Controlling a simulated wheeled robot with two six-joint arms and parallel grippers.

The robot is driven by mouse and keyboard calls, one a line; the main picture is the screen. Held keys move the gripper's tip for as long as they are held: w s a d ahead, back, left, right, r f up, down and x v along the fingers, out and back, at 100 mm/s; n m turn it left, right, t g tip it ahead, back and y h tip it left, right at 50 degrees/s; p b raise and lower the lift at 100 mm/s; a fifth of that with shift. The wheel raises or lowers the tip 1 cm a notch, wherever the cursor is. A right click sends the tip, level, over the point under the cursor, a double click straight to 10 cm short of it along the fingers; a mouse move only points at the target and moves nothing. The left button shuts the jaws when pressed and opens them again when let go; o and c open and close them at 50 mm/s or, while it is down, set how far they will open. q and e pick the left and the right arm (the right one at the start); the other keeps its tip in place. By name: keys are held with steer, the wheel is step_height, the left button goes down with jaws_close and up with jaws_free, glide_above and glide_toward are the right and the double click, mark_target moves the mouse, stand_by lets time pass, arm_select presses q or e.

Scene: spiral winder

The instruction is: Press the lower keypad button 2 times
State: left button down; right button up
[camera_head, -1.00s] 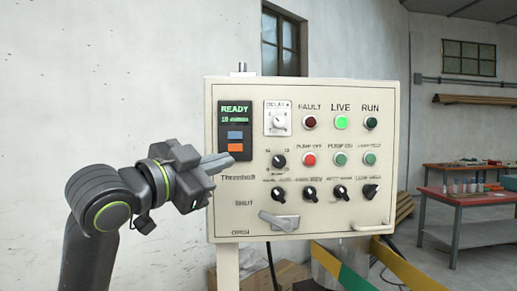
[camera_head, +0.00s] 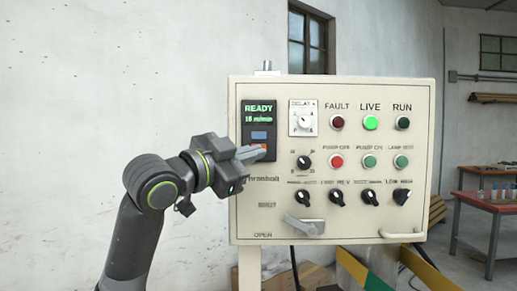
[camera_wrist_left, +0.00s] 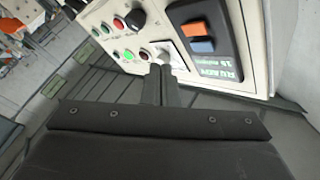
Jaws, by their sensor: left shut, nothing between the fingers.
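The keypad (camera_head: 258,118) is a dark unit at the left of the cream control panel, with a green "READY" display. Its upper button is blue (camera_head: 259,135). Its lower button is orange (camera_head: 258,145), partly covered by my fingers in the head view. In the wrist view, the orange button (camera_wrist_left: 195,28) and blue button (camera_wrist_left: 203,46) are both uncovered. My left gripper (camera_head: 258,153) is shut and empty, its fingertips just in front of the keypad's lower part. I cannot tell whether they touch it. My right gripper is not in view.
The control panel (camera_head: 420,150) carries several lamps, buttons and knobs right of the keypad, a lever (camera_head: 303,224) below, and a handle (camera_head: 402,235) at lower right. A red table (camera_head: 490,205) stands farther back at right. The wall side at left is open.

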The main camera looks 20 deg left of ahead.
mark_target(266, 147)
arm_select(q)
steer(key=shift+w+a+p, duration=0.3)
steer(key=shift+w, duration=0.75)
steer(key=shift+w+a+p, duration=0.25)
steer(key=shift+w+p, duration=0.05)
steer(key=shift+w, duration=0.75)
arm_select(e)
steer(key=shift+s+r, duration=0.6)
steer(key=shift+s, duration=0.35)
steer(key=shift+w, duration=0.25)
arm_select(q)
steer(key=shift+w, duration=0.1)
steer(key=shift+w+a+p, duration=0.1)
steer(key=shift+w+p, duration=0.2)
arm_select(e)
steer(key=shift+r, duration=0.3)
arm_select(q)
steer(key=shift+w+a+p, duration=0.15)
steer(key=shift+w+p, duration=0.15)
steer(key=shift+w, duration=0.15)
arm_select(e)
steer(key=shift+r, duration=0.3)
arm_select(q)
steer(key=shift+s, duration=0.15)
steer(key=shift+s+d, duration=0.2)
steer(key=shift+s, duration=0.45)
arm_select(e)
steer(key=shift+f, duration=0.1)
